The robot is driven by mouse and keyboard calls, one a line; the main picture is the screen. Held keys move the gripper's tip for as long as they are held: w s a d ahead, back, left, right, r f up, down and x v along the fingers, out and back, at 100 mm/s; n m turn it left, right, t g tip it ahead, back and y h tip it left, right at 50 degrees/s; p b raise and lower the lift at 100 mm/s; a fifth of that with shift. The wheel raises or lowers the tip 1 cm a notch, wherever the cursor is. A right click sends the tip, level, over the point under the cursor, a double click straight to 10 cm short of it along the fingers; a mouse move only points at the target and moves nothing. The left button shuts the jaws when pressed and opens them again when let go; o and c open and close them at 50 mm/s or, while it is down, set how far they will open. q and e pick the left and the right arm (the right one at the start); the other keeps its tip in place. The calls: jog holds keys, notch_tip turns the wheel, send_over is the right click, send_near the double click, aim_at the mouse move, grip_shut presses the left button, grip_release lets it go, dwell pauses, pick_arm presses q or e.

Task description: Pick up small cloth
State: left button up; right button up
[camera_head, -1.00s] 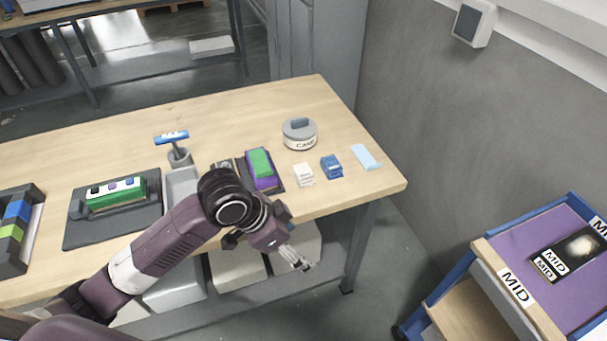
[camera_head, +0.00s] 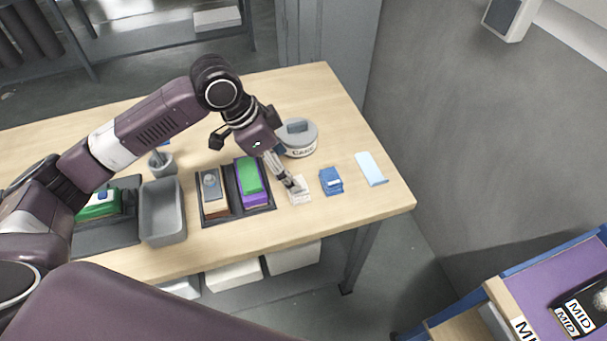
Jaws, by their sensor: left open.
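Three small items lie in a row at the right end of the wooden table (camera_head: 390,203). They are a white folded item (camera_head: 301,197), a blue folded item (camera_head: 331,181) and a flat light-blue strip (camera_head: 371,168). I cannot tell for sure which is the small cloth. My left gripper (camera_head: 293,186) is open and points down at the white item, with its fingertips over it and partly hiding it. I cannot tell whether they touch it. My right gripper is not in view.
A round grey-lidded tin (camera_head: 302,147) stands just behind the gripper. A dark tray (camera_head: 222,210) with a green-and-purple block (camera_head: 252,182) and a grey bin (camera_head: 163,214) lie to the left. A grey wall (camera_head: 460,130) and a blue-framed cart (camera_head: 540,260) are at the right.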

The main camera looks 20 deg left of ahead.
pick_arm(q)
jog(key=f, duration=0.1)
jog(key=d+f, duration=0.1)
jog(key=s+f+p, duration=0.1)
jog(key=shift+d+f, duration=0.2)
jog(key=shift+f, duration=0.05)
jog(key=x, duration=0.2)
jog(key=shift+w+f, duration=0.15)
jog(key=shift+f, duration=0.15)
jog(key=shift+d+f, duration=0.15)
jog(key=shift+f, duration=0.2)
jog(key=shift+w, duration=0.1)
jog(key=c, duration=1.2)
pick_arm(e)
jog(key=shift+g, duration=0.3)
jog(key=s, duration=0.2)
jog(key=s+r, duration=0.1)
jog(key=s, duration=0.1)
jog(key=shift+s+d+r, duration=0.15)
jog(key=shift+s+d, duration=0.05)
pick_arm(q)
jog(key=shift+r, duration=0.15)
jog(key=shift+r, duration=0.55)
notch_tip(320, 180, up, 19)
jog(key=shift+f+b, duration=0.1)
jog(key=shift+b, duration=0.4)
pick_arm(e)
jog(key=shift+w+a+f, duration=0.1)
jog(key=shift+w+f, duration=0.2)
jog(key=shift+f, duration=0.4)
